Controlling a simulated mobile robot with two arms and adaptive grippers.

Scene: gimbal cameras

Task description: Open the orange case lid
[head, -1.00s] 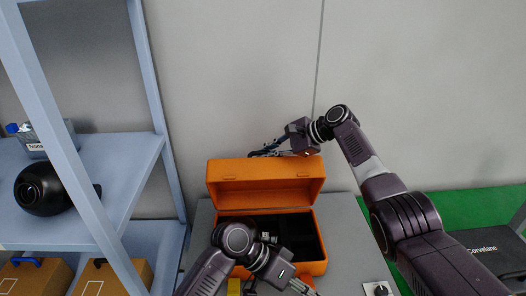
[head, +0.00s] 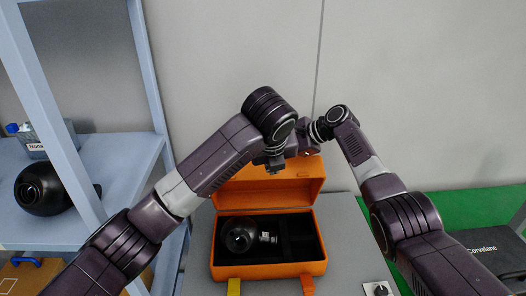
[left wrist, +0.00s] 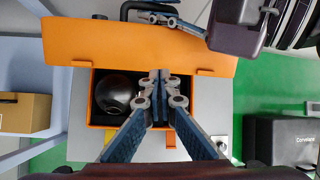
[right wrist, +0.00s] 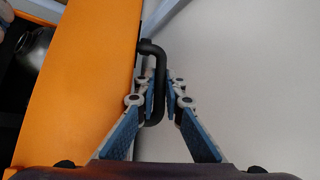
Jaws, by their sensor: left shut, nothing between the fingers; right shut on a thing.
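The orange case (head: 268,271) stands on the grey table with its lid (head: 285,187) raised and tilted back. Inside the dark interior lie a black round camera (head: 237,237) and a small pale part (head: 267,237). My right gripper (right wrist: 160,92) is shut on the black lid handle (right wrist: 153,62), seen in the right wrist view. In the head view my arms hide the right gripper. My left gripper (left wrist: 162,78) is shut and empty above the open case in the left wrist view. The lid spans the top of that view (left wrist: 110,45).
A blue-grey shelf (head: 110,170) on the left holds another black round camera (head: 42,184) and a grey box (head: 35,146). A dark case (head: 490,250) sits on green at the right. A wall is close behind the lid.

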